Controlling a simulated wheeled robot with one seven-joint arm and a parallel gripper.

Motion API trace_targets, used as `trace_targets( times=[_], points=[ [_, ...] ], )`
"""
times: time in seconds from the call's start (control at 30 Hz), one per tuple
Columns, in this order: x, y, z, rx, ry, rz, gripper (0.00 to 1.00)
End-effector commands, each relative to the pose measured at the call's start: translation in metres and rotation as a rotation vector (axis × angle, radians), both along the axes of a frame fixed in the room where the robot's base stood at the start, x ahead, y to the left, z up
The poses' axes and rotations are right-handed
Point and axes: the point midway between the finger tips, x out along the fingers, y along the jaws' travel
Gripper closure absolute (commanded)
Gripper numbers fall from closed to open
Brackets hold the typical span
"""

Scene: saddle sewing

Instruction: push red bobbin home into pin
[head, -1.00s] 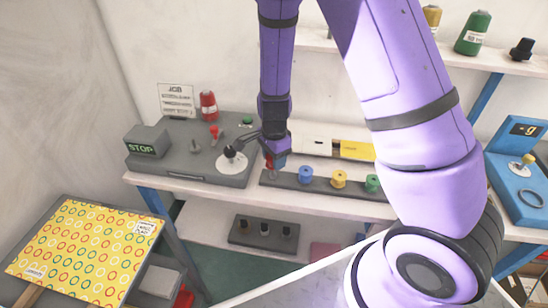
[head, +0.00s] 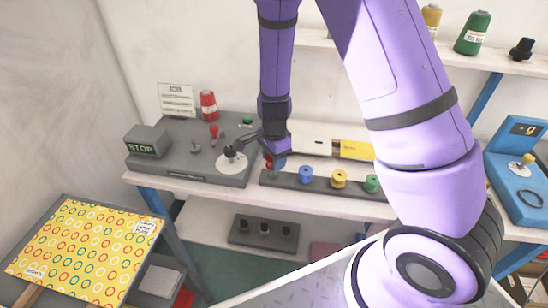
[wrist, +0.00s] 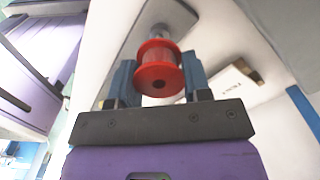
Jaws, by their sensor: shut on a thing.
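The red bobbin (wrist: 160,70) sits between the two blue fingers of my gripper (wrist: 160,82) in the wrist view, and the gripper is shut on it. In the head view my gripper (head: 274,162) points down at the left end of a dark bobbin rack (head: 320,186). The bobbin shows there only as a small red patch (head: 268,163), mostly covered by the gripper.
On the rack to the right stand a blue bobbin (head: 306,174), a yellow bobbin (head: 339,178) and a green bobbin (head: 372,183). A grey machine (head: 190,150) with a STOP box (head: 147,141) stands close on the left. A white and yellow box (head: 320,143) lies behind the rack.

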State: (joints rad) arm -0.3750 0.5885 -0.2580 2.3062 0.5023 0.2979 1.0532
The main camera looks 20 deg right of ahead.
Motion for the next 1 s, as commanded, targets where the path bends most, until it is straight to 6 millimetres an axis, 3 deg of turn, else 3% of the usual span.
trace_targets(
  times=[1.0],
  points=[
    [0.000, 0.000, -0.019, 0.000, 0.000, 0.000, 0.84]
  ],
)
